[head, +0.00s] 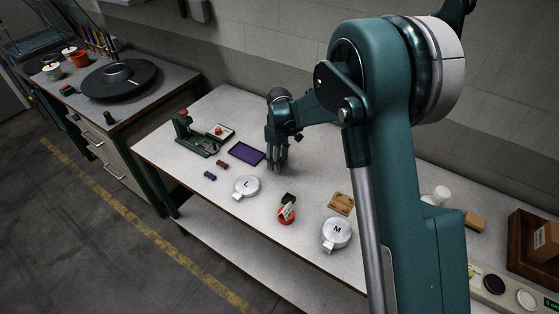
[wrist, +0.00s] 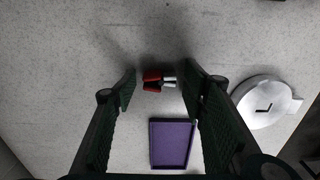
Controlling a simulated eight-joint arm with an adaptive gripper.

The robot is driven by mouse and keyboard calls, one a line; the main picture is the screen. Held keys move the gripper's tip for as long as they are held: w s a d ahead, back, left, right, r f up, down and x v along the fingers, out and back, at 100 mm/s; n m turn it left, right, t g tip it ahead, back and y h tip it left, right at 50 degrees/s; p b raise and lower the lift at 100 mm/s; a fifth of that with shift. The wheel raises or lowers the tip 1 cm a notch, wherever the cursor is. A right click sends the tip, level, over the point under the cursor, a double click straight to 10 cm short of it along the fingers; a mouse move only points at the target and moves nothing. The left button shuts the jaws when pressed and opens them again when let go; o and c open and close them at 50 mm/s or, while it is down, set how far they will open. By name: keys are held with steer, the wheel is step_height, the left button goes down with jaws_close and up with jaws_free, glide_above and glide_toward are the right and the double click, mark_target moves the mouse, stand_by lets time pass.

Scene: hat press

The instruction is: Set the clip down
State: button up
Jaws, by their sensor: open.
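In the wrist view, a small clip (wrist: 152,77) with a red and dark body and pale metal parts at its right end appears between my gripper's fingertips. It appears to be on the grey tabletop. My gripper (wrist: 158,88) is open, with a finger on each side of the clip and a visible gap to both. In the head view, my gripper (head: 278,166) points down over the table, right of the purple tray (head: 246,153). I cannot make out the clip clearly there. The purple tray (wrist: 172,144) also shows below the clip in the wrist view.
A round lid marked L (head: 246,186) lies in front of my gripper, a lid marked M (head: 337,232) farther right. A red item (head: 287,214) and a brown block (head: 341,203) lie nearby. A green press (head: 195,139) stands left. Small red (head: 222,164) and blue (head: 209,175) pieces lie between.

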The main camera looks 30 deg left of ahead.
steer(key=shift+r, duration=0.15)
step_height(320, 180, up, 12)
steer(key=shift+p, duration=0.45)
stand_by(0.8)
steer(key=shift+d+r, duration=0.1)
stand_by(0.3)
